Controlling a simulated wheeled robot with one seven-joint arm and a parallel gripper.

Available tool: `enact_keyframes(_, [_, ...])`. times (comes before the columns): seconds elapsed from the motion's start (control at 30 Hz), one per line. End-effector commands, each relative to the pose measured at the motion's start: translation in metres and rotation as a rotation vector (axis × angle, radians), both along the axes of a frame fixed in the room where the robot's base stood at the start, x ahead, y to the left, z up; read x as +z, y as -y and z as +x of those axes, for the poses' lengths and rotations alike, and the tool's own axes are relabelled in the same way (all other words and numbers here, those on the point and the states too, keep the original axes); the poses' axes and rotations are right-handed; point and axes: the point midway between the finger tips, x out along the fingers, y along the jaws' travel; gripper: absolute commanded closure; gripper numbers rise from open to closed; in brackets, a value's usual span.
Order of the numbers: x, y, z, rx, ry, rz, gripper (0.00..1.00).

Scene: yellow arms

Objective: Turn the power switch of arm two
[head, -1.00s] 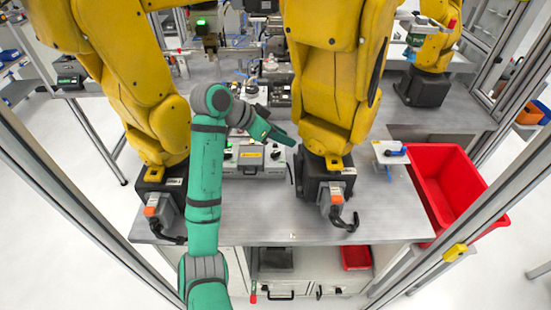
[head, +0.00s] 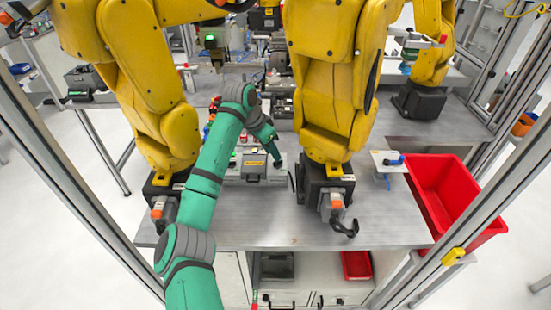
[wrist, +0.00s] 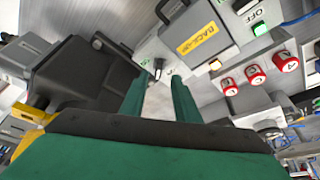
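A grey control box (head: 254,168) with a yellow label stands between two yellow arms (head: 150,90) and (head: 325,90). In the wrist view the box (wrist: 158,48) shows a label reading BACK-UP and a small dark switch knob (wrist: 159,66) near its edge. My gripper (head: 277,160) points down at the right side of the box. In the wrist view my gripper (wrist: 160,84) has its two green fingers apart, with nothing between them. The knob lies just beyond the fingertips, roughly between them; contact cannot be seen. Which arm is number two cannot be read.
The dark base of the right yellow arm (head: 310,180) stands close beside my gripper. Several red buttons (wrist: 255,74) and a green-lit button (wrist: 262,28) lie right of the knob in the wrist view. A red bin (head: 455,195) stands at the right.

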Motion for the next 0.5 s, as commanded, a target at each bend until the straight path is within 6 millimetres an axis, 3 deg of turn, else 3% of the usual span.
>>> enact_keyframes(0.2, [-0.031, 0.006, 0.007, 0.006, -0.002, -0.001, 0.71])
enact_keyframes(0.5, [-0.044, 0.006, 0.011, 0.011, 0.0, 0.0, 0.71])
